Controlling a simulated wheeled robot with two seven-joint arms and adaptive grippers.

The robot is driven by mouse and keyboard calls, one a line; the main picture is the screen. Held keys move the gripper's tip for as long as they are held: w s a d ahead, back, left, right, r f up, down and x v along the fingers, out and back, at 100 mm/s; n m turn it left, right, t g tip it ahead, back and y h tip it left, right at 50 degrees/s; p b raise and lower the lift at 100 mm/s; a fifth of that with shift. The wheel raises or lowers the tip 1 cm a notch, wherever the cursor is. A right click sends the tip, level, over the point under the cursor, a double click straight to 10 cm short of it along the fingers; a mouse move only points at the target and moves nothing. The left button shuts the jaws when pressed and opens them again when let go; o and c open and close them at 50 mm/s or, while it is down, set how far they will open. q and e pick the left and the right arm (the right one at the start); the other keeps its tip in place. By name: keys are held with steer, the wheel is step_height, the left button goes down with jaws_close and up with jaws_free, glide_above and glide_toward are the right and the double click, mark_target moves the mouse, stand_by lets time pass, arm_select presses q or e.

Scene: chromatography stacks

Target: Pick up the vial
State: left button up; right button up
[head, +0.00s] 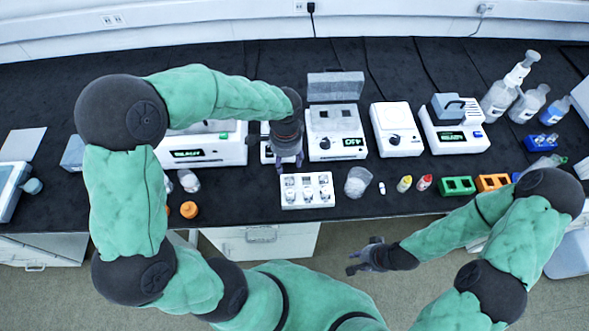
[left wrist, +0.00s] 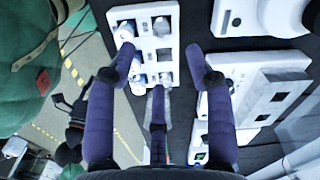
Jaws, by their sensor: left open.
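A white rack (head: 307,204) with several small clear vials (head: 307,181) in its wells stands near the front of the black bench, in the middle of the head view. The rack (left wrist: 149,46) and vials (left wrist: 162,26) also show at the top of the left wrist view. My left gripper (head: 289,161) points down just behind the rack. In the left wrist view its purple fingers (left wrist: 160,62) are spread, with nothing held between them. My right gripper (head: 362,257) is in front of the bench edge, fingers apart and empty. Which vial is meant cannot be told.
White instruments (head: 336,146) line the back.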

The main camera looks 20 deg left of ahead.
mark_target(289, 177)
arm_select(q)
steer(key=shift+w+f, duration=0.15)
steer(key=shift+f, duration=0.15)
step_height(289, 177, down, 5)
steer(key=shift+b, duration=0.9)
step_height(289, 177, down, 5)
steer(key=shift+d+f+b, duration=0.1)
steer(key=shift+d+b, duration=0.05)
steer(key=shift+b, duration=1.05)
steer(key=c, duration=1.1)
